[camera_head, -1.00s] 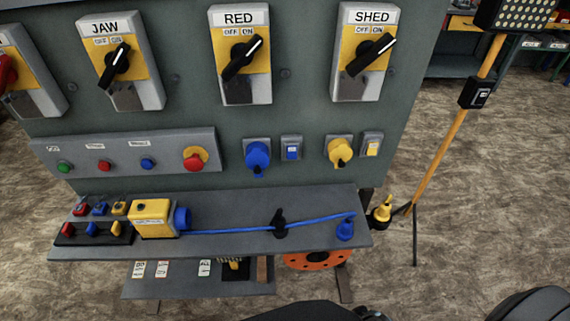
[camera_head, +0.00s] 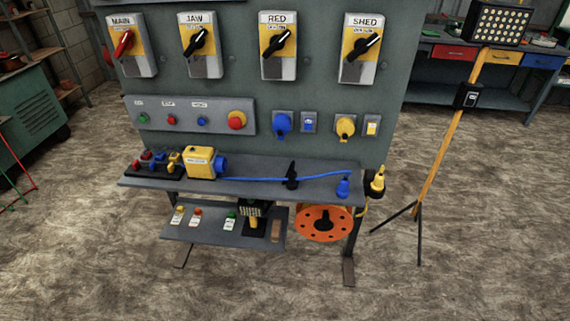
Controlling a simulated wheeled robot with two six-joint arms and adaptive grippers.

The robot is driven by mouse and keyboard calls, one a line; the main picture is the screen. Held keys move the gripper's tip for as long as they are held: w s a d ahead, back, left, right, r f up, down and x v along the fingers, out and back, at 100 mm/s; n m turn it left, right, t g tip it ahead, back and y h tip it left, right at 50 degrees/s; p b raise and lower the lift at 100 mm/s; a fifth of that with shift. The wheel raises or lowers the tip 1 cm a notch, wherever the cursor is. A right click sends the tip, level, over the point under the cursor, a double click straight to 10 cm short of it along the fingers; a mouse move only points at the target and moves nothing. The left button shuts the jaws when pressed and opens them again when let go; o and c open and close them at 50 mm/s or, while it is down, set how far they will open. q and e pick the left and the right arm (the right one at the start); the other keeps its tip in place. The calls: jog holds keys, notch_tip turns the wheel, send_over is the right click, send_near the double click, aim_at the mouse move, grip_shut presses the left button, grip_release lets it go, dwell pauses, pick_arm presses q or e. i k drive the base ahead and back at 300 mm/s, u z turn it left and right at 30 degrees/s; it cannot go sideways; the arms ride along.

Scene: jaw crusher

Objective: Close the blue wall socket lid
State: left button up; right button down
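The blue wall socket (camera_head: 282,123) sits on the grey panel, right of the red mushroom button. Its round blue lid faces outward; at this distance I cannot tell whether it stands open or shut. A small blue switch (camera_head: 308,122) is just right of it. A yellow socket (camera_head: 345,127) with its own small switch is further right. Neither of my grippers shows in the view.
An orange reel (camera_head: 323,224) hangs below. A lamp tripod (camera_head: 440,150) stands right. The floor in front is clear.

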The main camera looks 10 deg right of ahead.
aim_at(280, 126)
jog(key=u, duration=1.05)
jog(key=i, duration=1.4)
jog(key=z, duration=0.9)
